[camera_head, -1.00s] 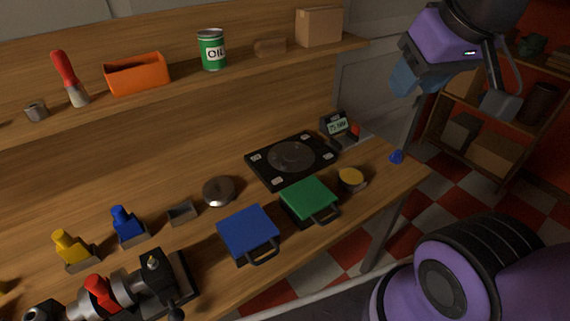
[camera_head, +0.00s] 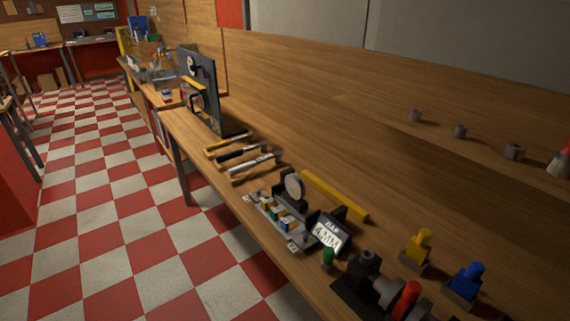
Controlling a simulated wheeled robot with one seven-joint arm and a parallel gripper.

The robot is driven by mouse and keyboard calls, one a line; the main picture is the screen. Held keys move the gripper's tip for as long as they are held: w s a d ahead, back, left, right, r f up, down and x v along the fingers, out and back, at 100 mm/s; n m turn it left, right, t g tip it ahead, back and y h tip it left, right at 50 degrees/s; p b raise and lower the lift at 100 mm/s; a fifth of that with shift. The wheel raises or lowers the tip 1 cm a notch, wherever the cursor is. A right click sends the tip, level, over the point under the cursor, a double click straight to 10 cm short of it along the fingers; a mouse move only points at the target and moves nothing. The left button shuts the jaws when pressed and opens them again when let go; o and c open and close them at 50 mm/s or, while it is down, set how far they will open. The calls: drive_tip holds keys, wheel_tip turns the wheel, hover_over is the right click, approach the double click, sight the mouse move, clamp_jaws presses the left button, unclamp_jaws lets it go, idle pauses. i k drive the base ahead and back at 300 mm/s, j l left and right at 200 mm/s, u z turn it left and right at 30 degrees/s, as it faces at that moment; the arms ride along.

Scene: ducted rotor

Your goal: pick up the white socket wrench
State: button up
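A long pale tool (camera_head: 253,165), which looks like the white socket wrench, lies flat on the wooden workbench (camera_head: 190,145). My gripper is not in the current view.
A black upright panel (camera_head: 197,88) stands behind the tools. In front are a yellow bar (camera_head: 335,195), a round gauge (camera_head: 294,186), a tray of coloured pieces (camera_head: 275,214) and a small display (camera_head: 327,235). The checkered floor (camera_head: 130,190) left of the bench is clear.

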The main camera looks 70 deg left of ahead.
sight(277, 155)
drive_tip(key=u, duration=2.35)
drive_tip(key=i+j, duration=0.6)
drive_tip(key=i+j+z, duration=0.15)
drive_tip(key=i+j, duration=0.95)
drive_tip(key=j, duration=0.25)
